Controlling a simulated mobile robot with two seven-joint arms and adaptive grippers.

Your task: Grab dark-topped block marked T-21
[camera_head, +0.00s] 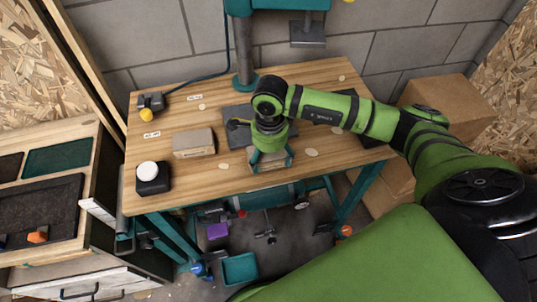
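My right gripper (270,160) points down at the front middle of the wooden workbench (225,185). Its two teal fingers stand apart, one at each side of a pale block (268,166) on or just above the bench top. I cannot tell whether the fingers press on it. The gripper hides much of this block, and no marking on it is readable. Another block (194,143), tan with a greyish top, lies apart to the left; small dark marks show on its front but are too small to read. My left gripper is not in view.
A black box with a white round top (148,170) stands at the bench's left front. A yellow and dark tool (149,105) lies at the back left. Cardboard boxes (440,98) stand right.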

